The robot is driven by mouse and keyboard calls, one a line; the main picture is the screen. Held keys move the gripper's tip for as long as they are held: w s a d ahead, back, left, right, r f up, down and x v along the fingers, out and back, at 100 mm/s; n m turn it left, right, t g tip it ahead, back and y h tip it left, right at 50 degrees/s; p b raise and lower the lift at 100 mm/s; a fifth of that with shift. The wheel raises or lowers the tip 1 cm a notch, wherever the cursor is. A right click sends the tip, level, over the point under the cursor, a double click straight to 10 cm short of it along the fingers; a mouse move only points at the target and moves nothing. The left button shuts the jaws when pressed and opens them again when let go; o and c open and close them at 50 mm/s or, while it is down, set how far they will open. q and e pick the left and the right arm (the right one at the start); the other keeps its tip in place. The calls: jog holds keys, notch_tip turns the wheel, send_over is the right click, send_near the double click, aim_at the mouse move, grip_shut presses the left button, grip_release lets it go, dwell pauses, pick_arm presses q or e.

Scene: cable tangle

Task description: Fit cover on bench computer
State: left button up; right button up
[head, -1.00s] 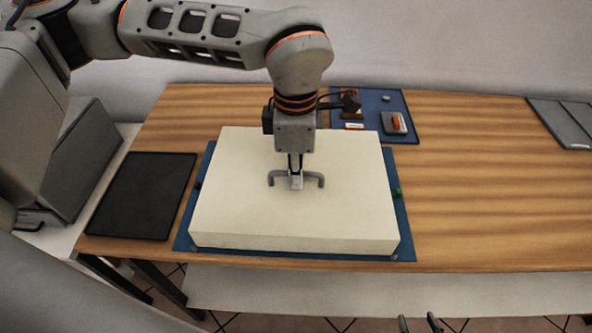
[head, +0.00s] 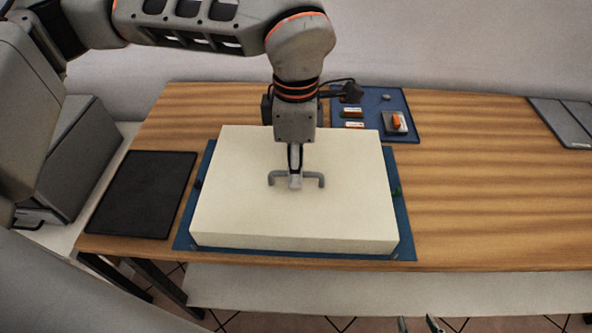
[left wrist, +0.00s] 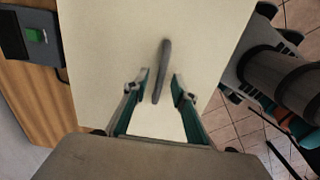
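The cream cover (head: 245,215) lies flat over the blue mat (head: 405,225), with its grey handle (head: 312,177) upright on top; both also show in the left wrist view, the cover (left wrist: 95,45) and the handle (left wrist: 161,70). The bench computer is not visible; the cover hides whatever is beneath. My left gripper (head: 295,168) is just above the middle of the handle. In the left wrist view its fingers (left wrist: 160,88) are apart, one on each side of the handle, with gaps. My right gripper (head: 418,325) shows only as two separated fingertips at the bottom edge.
A black pad (head: 143,195) lies left of the cover. A smaller blue mat (head: 375,100) with several small parts lies behind it. Small dark green pieces (head: 396,191) stick out at the cover's right side. The table's right half (head: 490,190) is mostly clear.

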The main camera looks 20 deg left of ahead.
pick_arm(q)
notch_tip(320, 180, up, 10)
dwell(0.3)
jog(key=shift+s, duration=0.1)
pick_arm(e)
jog(key=shift+w+r, duration=0.1)
pick_arm(q)
notch_tip(320, 180, up, 6)
jog(key=p, duration=0.4)
jog(key=shift+p, duration=0.35)
pick_arm(e)
notch_tip(320, 180, up, 7)
jog(key=w, duration=0.2)
jog(key=shift+w+t, duration=0.2)
jog(key=shift+t, duration=0.2)
pick_arm(q)
jog(key=shift+s+f, duration=0.1)
pick_arm(e)
jog(key=shift+s, duration=0.15)
